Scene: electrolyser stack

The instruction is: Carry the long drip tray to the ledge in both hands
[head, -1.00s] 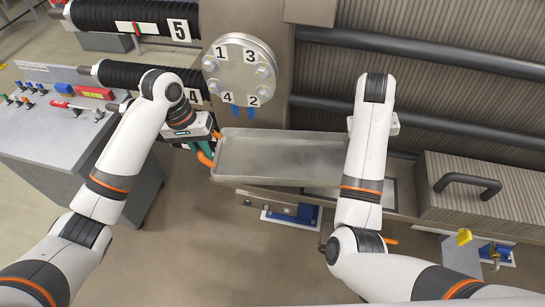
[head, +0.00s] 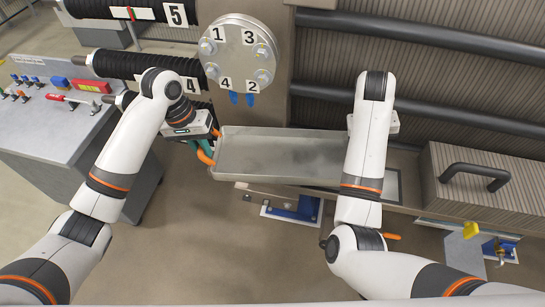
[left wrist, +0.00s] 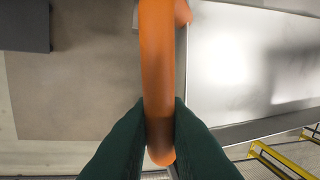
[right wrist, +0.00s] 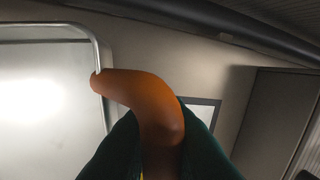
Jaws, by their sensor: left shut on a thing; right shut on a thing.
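The long drip tray (head: 275,155) is a shallow grey metal tray, held about level in front of me in the head view. My left gripper (head: 203,146) is shut on the orange handle (left wrist: 157,75) at the tray's left end. My right gripper (right wrist: 155,150) is shut on the other orange handle (right wrist: 140,95); in the head view my right forearm hides this grip and the tray's right end. The beige ledge (head: 405,205) runs along the foot of the ribbed wall, partly behind and under the tray. A pale-framed rectangle on it shows just right of my right forearm.
A ribbed box with a black handle (head: 475,172) stands at the right end of the ledge. A round numbered flange (head: 238,62) is behind the tray. A grey bench with tools (head: 60,120) is at the left. Blue brackets (head: 305,210) sit below the ledge. The floor in front is clear.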

